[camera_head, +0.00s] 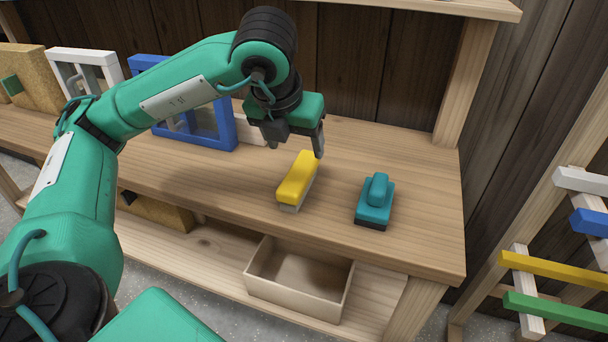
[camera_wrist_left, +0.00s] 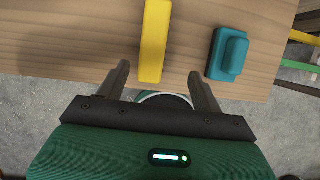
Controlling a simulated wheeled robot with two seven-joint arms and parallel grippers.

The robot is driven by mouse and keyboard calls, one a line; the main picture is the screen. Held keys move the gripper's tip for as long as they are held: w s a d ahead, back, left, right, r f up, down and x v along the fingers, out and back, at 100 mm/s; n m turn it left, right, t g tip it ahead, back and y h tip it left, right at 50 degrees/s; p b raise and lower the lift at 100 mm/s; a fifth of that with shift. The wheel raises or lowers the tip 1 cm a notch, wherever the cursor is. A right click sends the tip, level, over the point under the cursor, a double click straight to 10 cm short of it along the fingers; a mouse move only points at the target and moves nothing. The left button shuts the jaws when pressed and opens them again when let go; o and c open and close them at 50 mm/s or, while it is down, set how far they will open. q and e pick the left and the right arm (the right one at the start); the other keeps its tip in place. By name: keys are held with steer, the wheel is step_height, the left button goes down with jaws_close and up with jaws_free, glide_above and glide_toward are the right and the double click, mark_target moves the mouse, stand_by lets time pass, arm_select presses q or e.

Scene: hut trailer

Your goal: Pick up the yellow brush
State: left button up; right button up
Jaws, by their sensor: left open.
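The yellow brush (camera_head: 298,179) lies on the wooden workbench, its pale underside showing along the lower edge. My left gripper (camera_head: 297,148) is open and hangs just behind and above the far end of the brush. In the left wrist view the brush (camera_wrist_left: 154,40) lies lengthwise ahead of my open left gripper (camera_wrist_left: 160,80), with its near end between the two fingers, nearer the left one. I cannot tell whether any finger touches it. My right gripper is not in view.
A teal block-like tool (camera_head: 375,203) sits right of the brush on the workbench (camera_head: 230,185). A blue frame (camera_head: 222,120) and a white frame (camera_head: 85,62) stand behind my left arm. An open box (camera_head: 298,300) is on the lower shelf. Coloured bars (camera_head: 555,270) are at the right.

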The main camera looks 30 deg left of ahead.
mark_target(299, 170)
arm_select(q)
steer(key=shift+w+a+f, duration=0.15)
steer(key=shift+a+f, duration=0.05)
steer(key=shift+a, duration=0.15)
steer(key=x, duration=1.3)
steer(key=shift+a, duration=0.3)
steer(key=c, duration=1.2)
